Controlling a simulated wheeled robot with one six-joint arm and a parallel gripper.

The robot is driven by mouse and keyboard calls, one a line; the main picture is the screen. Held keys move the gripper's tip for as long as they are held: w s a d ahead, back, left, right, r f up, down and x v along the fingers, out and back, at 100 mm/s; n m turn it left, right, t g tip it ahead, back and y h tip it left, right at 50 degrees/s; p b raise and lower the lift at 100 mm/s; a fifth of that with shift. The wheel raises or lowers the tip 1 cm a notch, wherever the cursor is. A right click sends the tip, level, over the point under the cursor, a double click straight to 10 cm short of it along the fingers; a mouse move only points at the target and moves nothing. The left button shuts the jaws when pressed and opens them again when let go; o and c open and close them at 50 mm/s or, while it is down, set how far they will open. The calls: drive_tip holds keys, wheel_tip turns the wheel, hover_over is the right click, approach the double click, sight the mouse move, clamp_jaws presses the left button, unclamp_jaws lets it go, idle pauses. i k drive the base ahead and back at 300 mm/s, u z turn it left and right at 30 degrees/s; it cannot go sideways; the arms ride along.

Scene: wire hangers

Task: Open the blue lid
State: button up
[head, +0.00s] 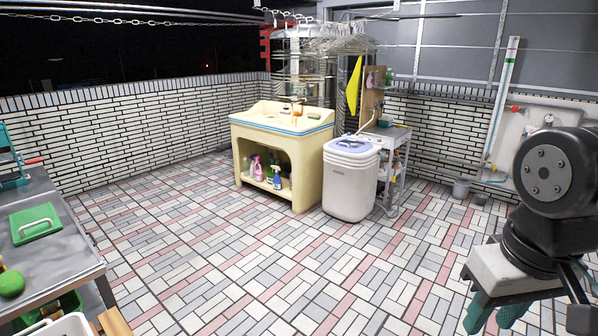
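The blue lid (352,146) is the pale blue, rounded top of a small white washing machine (350,188), which stands upright on the tiled floor near the middle of the view. The lid looks closed, lying flat on top. My gripper (494,314), with teal fingers, hangs at the lower right in the near foreground. It is far from the machine and touches nothing that I can see. Its fingers are partly cut off by the frame edge, so how far they are apart is unclear.
A cream sink cabinet (283,155) stands just left of the machine, and a grey metal shelf (392,165) close on its right. A metal table (70,245) is at the near left. The tiled floor between is clear.

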sight(368, 146)
drive_tip(key=z, duration=0.3)
drive_tip(key=i, duration=4.7)
drive_tip(key=u, duration=0.35)
drive_tip(key=i, duration=0.95)
drive_tip(key=u, duration=0.2)
